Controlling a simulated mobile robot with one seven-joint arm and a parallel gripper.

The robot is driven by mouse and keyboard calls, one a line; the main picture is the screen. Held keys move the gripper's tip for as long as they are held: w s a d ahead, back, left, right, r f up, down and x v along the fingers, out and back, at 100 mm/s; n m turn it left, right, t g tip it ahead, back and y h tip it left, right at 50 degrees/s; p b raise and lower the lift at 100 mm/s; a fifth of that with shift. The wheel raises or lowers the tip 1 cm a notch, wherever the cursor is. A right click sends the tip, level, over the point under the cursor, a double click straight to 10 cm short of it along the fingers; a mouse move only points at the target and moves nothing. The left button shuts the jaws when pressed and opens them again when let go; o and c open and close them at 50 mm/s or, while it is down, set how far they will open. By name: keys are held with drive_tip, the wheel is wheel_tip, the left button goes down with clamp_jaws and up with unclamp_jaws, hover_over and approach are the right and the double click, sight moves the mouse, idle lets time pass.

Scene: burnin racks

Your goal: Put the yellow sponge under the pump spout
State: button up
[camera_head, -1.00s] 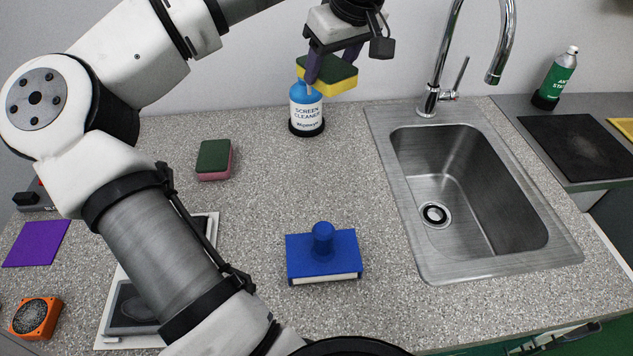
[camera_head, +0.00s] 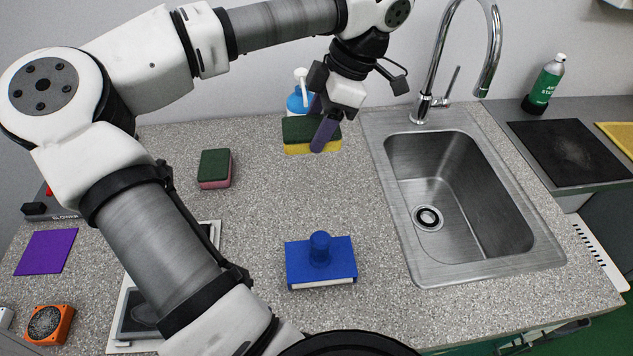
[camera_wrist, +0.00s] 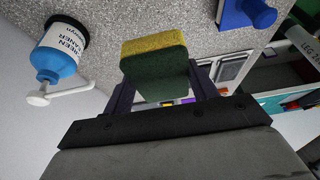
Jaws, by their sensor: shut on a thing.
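The yellow sponge (camera_head: 299,149) has a dark green scouring side facing up in the head view. My gripper (camera_head: 321,128) is shut on it, with purple fingers on either side. In the wrist view the sponge (camera_wrist: 152,65) sits between the fingers, apart from the bottle. The blue screen cleaner bottle (camera_head: 297,104) stands behind the sponge, its lower part hidden. Its white pump head (camera_head: 301,77) shows above. In the wrist view the pump spout (camera_wrist: 72,90) points toward the sponge's side. I cannot tell whether the sponge touches the counter.
A green-and-pink sponge (camera_head: 214,169) lies to the left on the counter (camera_head: 260,205). A blue block with a knob (camera_head: 320,262) lies in front. The sink (camera_head: 455,195) and faucet (camera_head: 432,75) are to the right. The counter between the sponge and blue block is clear.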

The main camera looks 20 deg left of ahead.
drive_tip(key=p, duration=0.3)
approach(311, 196)
drive_tip(key=x, duration=0.5)
drive_tip(key=shift+s+a, duration=0.15)
drive_tip(key=shift+a, duration=0.05)
drive_tip(key=shift+f, duration=0.3)
drive_tip(key=shift+f+b, duration=0.15)
drive_tip(key=shift+b, duration=0.2)
drive_tip(key=o, duration=0.9)
drive_tip(key=shift+o, duration=0.2)
